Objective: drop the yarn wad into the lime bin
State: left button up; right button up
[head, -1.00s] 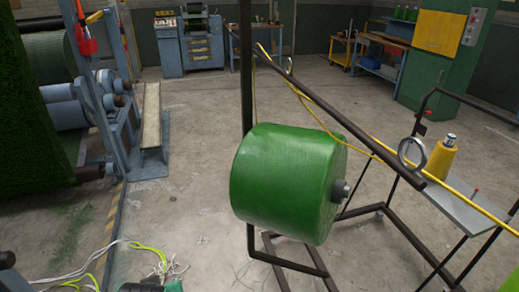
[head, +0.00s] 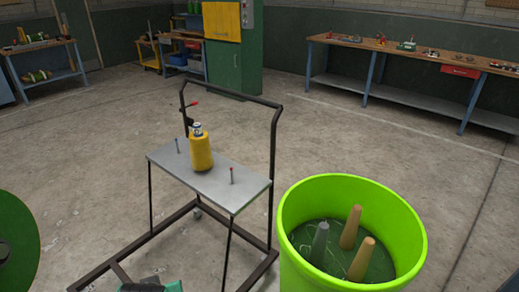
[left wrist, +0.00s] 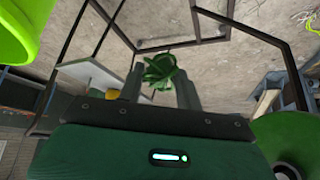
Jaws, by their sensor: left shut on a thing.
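My left gripper (left wrist: 159,88) is shut on the yarn wad (left wrist: 160,70), a tangle of dark and lighter green strands between its two grey fingers. In the head view the wad does not show. The lime bin (head: 295,262) stands at the lower right of the head view, open at the top, with several cones and some green strands inside. Its lime side (left wrist: 18,30) also shows at the top left corner of the left wrist view, well apart from the wad. My right gripper is in neither view.
A black-framed cart with a grey shelf (head: 225,188) stands left of the bin and carries a yellow yarn cone (head: 201,152). A green roll (head: 15,240) shows at the left edge. Workbenches line the back. Open concrete floor lies between.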

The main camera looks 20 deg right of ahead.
aim_at(334, 257)
jog(key=l, duration=0.5)
jog(key=k+l+u, duration=0.15)
jog(key=l, duration=0.9)
jog(key=l+u, duration=0.15)
jog(key=l, duration=0.35)
jog(key=k+l, duration=0.15)
jog(key=l, duration=0.35)
